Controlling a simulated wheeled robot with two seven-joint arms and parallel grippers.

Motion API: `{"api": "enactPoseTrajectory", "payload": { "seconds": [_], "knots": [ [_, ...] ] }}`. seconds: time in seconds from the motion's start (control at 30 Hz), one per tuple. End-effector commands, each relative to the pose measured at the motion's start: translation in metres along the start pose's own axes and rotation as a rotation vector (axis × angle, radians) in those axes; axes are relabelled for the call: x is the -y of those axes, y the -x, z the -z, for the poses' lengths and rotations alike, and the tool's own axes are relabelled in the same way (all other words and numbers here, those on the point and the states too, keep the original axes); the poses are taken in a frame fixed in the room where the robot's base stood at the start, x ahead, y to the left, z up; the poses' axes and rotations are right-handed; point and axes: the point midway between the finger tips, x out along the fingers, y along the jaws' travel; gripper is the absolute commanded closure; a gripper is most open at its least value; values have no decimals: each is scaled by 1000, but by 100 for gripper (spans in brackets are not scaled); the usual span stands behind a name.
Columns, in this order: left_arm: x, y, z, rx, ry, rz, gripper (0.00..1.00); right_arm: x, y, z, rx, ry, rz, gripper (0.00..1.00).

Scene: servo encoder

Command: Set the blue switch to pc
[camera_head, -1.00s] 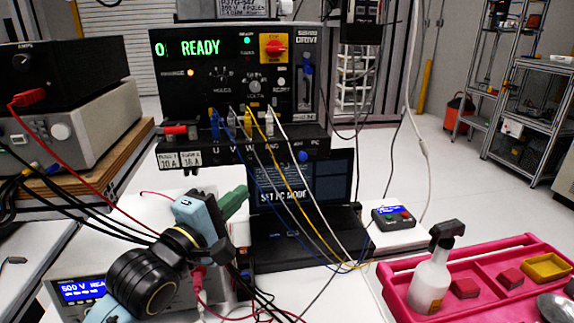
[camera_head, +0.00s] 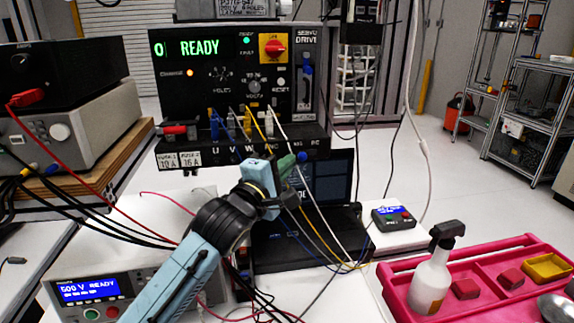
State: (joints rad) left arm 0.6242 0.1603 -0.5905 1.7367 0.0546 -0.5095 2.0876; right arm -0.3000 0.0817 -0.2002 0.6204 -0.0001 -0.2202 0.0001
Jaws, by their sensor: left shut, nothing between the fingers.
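The servo drive (camera_head: 200,88) is a black box with a green READY display. Its blue switch (camera_head: 302,157) is a small knob on the lower front ledge, just below the PC label. My left gripper (camera_head: 291,162) reaches in from the lower left on a light-blue and black arm. Its green fingers are shut and empty, with their tips right beside the blue switch on its left. I cannot tell whether they touch it. The laptop (camera_head: 340,180) stands behind my arm, its screen message mostly hidden. My right gripper is not in view.
Blue, yellow and white cables (camera_head: 318,222) hang from the drive's ledge across the laptop. A 500 V supply (camera_head: 125,285) is at lower left. A small box with a display (camera_head: 393,218) is right of the laptop. A pink tray (camera_head: 480,262) holds a spray bottle (camera_head: 432,275).

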Motion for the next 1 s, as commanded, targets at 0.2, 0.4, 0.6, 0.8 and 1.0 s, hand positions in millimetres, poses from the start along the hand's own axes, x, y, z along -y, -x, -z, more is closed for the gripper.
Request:
{"api": "enactPoseTrajectory", "payload": {
  "seconds": [0.2,0.4,0.6,0.8,1.0],
  "knots": [
    [0,-2,-2,0,-1,-1,100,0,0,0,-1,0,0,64],
    [0,-3,-3,0,1,-1,100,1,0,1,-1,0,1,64],
    [1,-15,-17,0,6,-2,100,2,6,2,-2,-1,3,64],
    [4,-21,-24,-1,1,-2,100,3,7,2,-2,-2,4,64],
    [4,-21,-24,-1,0,-1,100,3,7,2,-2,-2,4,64]
  ]
}}
